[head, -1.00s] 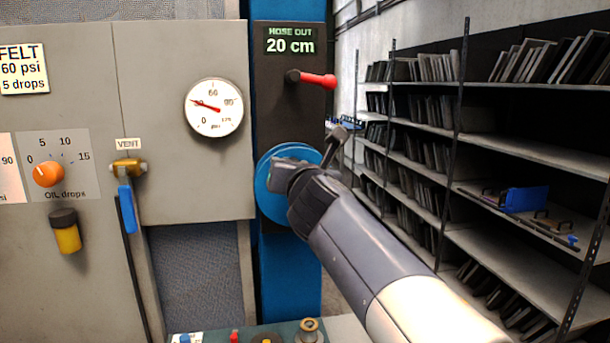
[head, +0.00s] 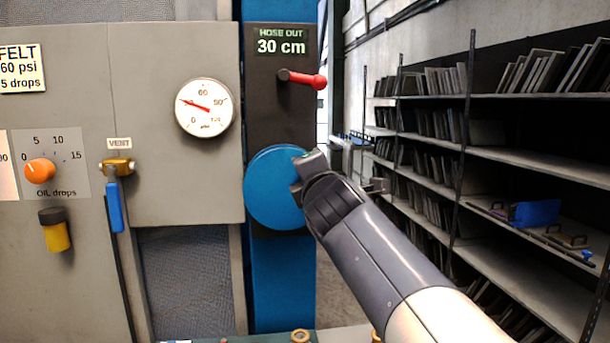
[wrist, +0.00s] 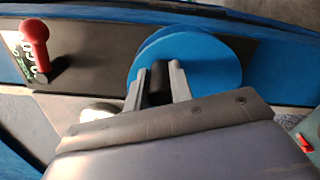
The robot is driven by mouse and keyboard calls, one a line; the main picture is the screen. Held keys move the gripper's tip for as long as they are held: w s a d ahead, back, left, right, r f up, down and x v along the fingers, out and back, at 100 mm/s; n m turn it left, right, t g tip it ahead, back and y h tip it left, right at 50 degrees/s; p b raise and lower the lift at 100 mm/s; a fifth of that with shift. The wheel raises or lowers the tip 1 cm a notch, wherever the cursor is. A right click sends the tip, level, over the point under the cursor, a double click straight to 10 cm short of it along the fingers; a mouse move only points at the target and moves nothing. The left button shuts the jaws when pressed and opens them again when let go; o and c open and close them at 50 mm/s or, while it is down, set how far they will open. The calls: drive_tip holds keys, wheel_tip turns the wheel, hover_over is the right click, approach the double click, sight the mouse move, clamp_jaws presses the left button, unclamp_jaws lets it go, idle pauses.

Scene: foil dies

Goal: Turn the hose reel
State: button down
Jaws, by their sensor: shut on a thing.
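The hose reel is a blue disc (head: 270,190) on the dark panel of a blue post. It also shows in the wrist view (wrist: 210,62). My gripper (wrist: 158,78) is shut on the reel's dark handle (wrist: 158,88), which stands out from the disc's face between the two fingers. In the head view my wrist covers the right edge of the disc and hides the handle. The display (head: 281,42) above the reel reads "HOSE OUT 30 cm".
A red-knobbed lever (head: 306,80) sits above the reel. A round gauge (head: 204,107), a blue-handled vent valve (head: 115,200) and an orange knob (head: 40,170) are on the grey cabinet to the left. Shelves of flat plates (head: 500,100) stand at the right.

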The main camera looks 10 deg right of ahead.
drive_tip(key=shift+d+f+m+b, duration=0.25)
drive_tip(key=shift+f+m+b, duration=0.2)
drive_tip(key=shift+m, duration=0.45)
drive_tip(key=shift+d+f+m+b, duration=0.2)
drive_tip(key=shift+f+m+b, duration=0.2)
drive_tip(key=shift+m, duration=0.5)
drive_tip(key=shift+d+f+m+b, duration=0.3)
drive_tip(key=shift+f+m, duration=0.2)
drive_tip(key=shift+m, duration=0.4)
drive_tip(key=c, duration=1.2)
unclamp_jaws()
drive_tip(key=shift+c, duration=0.2)
drive_tip(key=s+b, duration=0.1)
drive_tip(key=s, duration=0.9)
drive_tip(key=shift+s, duration=0.4)
